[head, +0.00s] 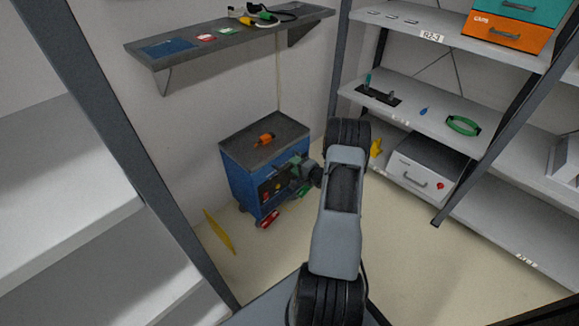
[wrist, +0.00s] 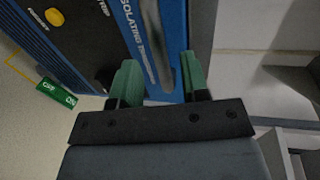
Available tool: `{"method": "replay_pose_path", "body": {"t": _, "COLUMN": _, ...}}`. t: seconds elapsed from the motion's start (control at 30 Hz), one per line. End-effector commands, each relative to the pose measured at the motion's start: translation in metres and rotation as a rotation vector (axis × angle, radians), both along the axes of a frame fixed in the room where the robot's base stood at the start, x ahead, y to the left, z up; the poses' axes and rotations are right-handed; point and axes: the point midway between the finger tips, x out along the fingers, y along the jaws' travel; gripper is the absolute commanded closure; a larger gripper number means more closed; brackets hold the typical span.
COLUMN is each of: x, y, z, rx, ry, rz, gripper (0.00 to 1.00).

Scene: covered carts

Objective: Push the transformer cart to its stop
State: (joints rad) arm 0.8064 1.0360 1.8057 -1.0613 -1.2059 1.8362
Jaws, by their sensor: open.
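The transformer cart (head: 240,179) is a blue box with a dark grey top, standing against the back wall under a shelf. Its blue front, lettered "ISOLATING", fills the upper wrist view (wrist: 172,30). A grey bar-like handle (wrist: 155,45) runs along that front. My gripper (head: 298,170) is at the cart's right front side. In the wrist view my gripper (wrist: 160,72) has its green fingers apart, with the bar seen between them. I cannot tell whether they touch it. An orange object (head: 265,139) lies on the cart's top. My arm hides part of the cart's right side.
A green label (wrist: 57,93) and a red one (head: 268,219) are near the cart's base. A yellow floor strip (head: 219,232) lies left of it. A wall shelf (head: 225,43) hangs above. Racks stand left (head: 135,160) and right (head: 485,150). Floor right of my arm is bare.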

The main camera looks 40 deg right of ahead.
Motion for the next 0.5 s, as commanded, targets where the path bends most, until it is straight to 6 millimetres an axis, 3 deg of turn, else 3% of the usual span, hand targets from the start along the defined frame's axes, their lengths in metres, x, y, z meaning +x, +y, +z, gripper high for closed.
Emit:
{"method": "replay_pose_path", "body": {"t": 0.2, "x": 0.025, "y": 0.004, "z": -0.006, "rx": -0.002, "ry": -0.001, "rz": 0.000, "gripper": 0.58}}
{"method": "replay_pose_path", "body": {"t": 0.5, "x": 0.034, "y": 0.006, "z": -0.007, "rx": -0.001, "ry": 0.000, "rz": -0.001, "gripper": 0.58}}
